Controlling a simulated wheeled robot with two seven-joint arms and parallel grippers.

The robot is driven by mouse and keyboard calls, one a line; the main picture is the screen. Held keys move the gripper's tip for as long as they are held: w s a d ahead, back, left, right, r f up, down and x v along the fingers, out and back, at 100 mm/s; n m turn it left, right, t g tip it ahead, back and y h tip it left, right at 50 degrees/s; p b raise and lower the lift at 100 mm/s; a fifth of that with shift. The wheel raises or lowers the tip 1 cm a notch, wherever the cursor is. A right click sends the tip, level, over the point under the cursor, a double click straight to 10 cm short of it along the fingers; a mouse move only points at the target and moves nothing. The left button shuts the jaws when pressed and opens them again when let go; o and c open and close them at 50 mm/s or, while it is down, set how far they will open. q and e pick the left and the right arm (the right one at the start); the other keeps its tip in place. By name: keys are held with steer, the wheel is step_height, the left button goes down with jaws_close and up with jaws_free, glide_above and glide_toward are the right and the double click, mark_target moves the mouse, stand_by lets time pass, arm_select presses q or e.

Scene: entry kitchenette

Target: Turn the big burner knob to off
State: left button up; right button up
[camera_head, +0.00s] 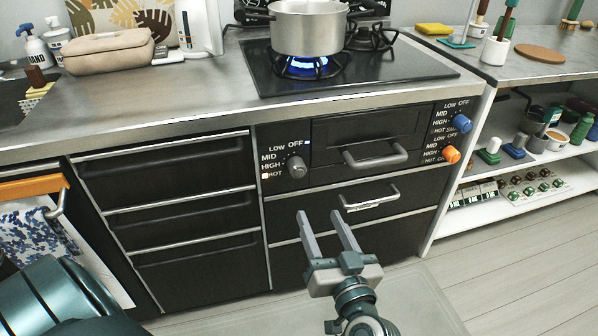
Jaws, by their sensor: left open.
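A grey burner knob (296,167) sits on the black front panel, left of the small oven door, with OFF, LOW, MID, HIGH and HOT printed around it. Small lights show beside OFF and HOT. A blue knob (461,123) and an orange knob (451,154) sit on the right of the panel. A blue flame (307,67) burns under a metal pot (309,27) on the cooktop. My left gripper (328,213) is open and empty, below the grey knob and in front of the lower drawers. My right gripper is not in view.
Bar handles on the oven door (376,155) and drawer (369,198) stick out near my gripper. A towel (48,240) hangs at the left. An open shelf (525,165) stands at the right. The floor before the cabinets is clear.

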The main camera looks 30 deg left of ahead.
mark_target(300, 173)
arm_select(q)
steer(key=x, duration=1.6)
steer(key=shift+w+a, duration=0.5)
steer(key=shift+a, duration=0.05)
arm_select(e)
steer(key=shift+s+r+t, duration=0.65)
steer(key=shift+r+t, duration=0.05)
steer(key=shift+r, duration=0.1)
arm_select(q)
steer(key=c, duration=1)
steer(key=shift+c, duration=0.2)
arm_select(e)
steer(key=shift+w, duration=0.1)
